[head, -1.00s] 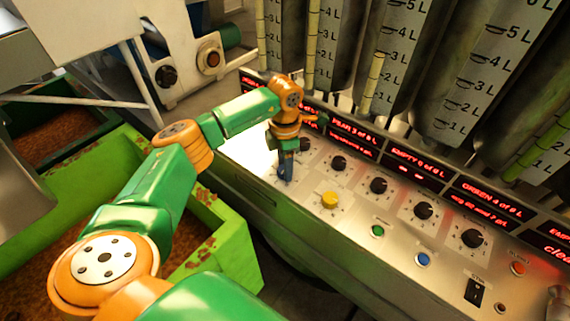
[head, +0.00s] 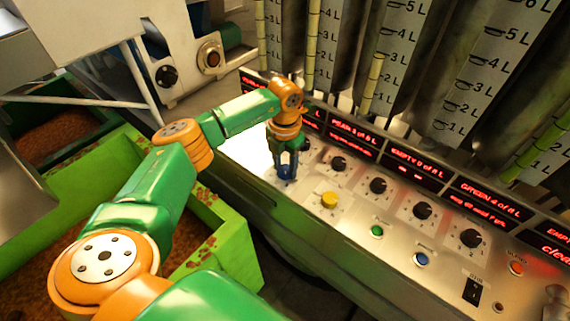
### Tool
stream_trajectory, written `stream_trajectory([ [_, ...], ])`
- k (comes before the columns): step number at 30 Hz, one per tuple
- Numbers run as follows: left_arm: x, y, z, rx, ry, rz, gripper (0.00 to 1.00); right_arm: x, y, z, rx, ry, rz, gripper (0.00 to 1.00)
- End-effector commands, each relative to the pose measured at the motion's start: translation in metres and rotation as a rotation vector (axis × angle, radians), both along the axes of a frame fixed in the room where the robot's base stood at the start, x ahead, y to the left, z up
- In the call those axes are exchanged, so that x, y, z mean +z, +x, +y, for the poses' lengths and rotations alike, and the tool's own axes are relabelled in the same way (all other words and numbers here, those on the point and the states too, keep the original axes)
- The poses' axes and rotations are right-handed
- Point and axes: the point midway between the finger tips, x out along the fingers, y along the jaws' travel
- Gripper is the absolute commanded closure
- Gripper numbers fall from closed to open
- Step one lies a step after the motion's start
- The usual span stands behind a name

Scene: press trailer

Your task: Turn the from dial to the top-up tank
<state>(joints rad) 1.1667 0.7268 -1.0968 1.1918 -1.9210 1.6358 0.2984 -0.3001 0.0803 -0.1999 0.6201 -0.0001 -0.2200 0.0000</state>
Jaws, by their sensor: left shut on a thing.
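The control panel (head: 345,222) is a metal sloped face with black dials, coloured buttons and red-lettered displays. My left gripper (head: 286,173) points down at the panel's left part, with its fingers around a small blue knob-like piece (head: 286,171). It looks shut on this piece, which I take to be the from dial. The fingers hide most of it, and its pointer and label cannot be read. My right gripper is not in view.
Black dials (head: 338,164) line the panel under the displays (head: 354,135). A green button (head: 377,231), a blue button (head: 422,260) and a switch (head: 473,291) sit lower right. Tall marked tanks (head: 480,70) stand behind. A green crate (head: 232,240) lies below my left arm.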

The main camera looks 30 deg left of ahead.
Motion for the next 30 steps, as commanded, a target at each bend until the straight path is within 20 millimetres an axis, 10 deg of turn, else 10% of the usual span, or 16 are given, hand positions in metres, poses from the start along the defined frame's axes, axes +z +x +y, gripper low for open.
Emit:
stream_trajectory([
  [12, 0.000, 0.000, 0.000, 0.006, 0.000, 0.001, 1.00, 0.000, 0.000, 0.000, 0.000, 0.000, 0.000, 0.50],
  [13, 0.000, 0.000, 0.000, 0.006, 0.000, 0.001, 0.49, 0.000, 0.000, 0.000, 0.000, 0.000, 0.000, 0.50],
  [16, 0.000, 0.000, 0.000, 0.005, 0.000, 0.001, 0.22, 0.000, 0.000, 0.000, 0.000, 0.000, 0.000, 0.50],
  [30, 0.028, 0.001, 0.000, 0.005, -0.001, -0.006, 0.21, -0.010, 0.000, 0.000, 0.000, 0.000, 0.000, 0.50],
])
